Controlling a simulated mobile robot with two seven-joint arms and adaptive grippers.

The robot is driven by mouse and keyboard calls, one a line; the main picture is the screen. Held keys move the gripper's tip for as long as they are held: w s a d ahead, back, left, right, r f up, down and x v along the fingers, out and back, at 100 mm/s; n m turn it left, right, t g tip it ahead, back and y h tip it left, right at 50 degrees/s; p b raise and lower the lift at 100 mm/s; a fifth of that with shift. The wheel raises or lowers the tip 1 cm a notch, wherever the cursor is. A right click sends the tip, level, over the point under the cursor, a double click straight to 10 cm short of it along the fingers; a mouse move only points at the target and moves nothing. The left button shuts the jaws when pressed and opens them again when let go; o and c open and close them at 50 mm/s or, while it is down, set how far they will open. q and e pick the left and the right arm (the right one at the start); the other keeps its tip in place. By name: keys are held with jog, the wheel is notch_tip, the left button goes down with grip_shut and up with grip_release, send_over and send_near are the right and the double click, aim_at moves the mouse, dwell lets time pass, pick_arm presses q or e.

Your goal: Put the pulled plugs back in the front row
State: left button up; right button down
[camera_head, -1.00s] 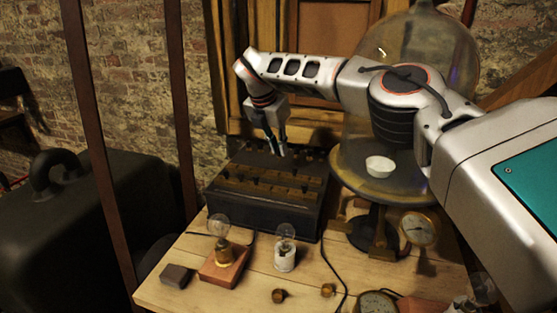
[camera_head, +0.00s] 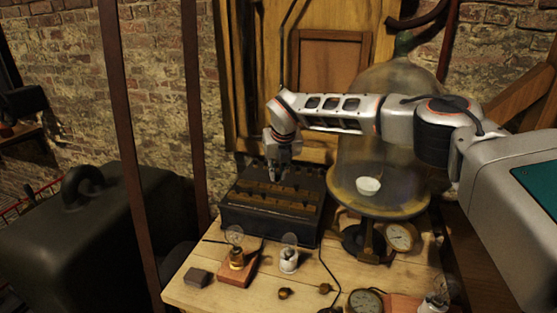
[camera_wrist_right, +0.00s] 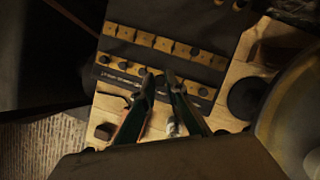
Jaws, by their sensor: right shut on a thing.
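The dark battery box (camera_head: 265,224) stands at the back of the wooden table, with two brass-coloured strips across its top. In the right wrist view, the front strip (camera_wrist_right: 190,86) carries several dark round plugs, with a cluster at its left end (camera_wrist_right: 104,58) and one near its right end. The back strip (camera_wrist_right: 165,44) shows smaller dark spots. My right gripper (camera_head: 277,177) points down over the box top; its fingertips (camera_wrist_right: 158,76) are close together at the front strip. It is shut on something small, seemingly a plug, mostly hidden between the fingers. My left gripper is out of view.
A bulb on a reddish block (camera_head: 238,275), a bulb on a white holder (camera_head: 289,262) and two small brass pieces (camera_head: 285,293) lie in front of the box. A glass bell jar stand (camera_head: 380,205) and gauge (camera_head: 400,237) stand close on the right.

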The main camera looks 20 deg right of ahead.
aim_at(278, 182)
jog(key=shift+s+a+f, duration=0.1)
jog(key=shift+s+f, duration=0.05)
jog(key=shift+f, duration=0.45)
notch_tip(278, 182, down, 2)
jog(key=shift+f+b, duration=0.1)
jog(key=shift+b, duration=0.8)
jog(key=shift+f, duration=0.4)
jog(key=shift+f+b, duration=0.5)
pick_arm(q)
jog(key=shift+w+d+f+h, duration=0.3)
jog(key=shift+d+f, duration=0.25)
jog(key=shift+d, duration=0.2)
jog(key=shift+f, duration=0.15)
pick_arm(e)
jog(key=shift+f, duration=0.55)
pick_arm(q)
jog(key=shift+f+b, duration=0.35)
jog(key=shift+b, duration=0.15)
pick_arm(e)
jog(key=shift+f, duration=0.75)
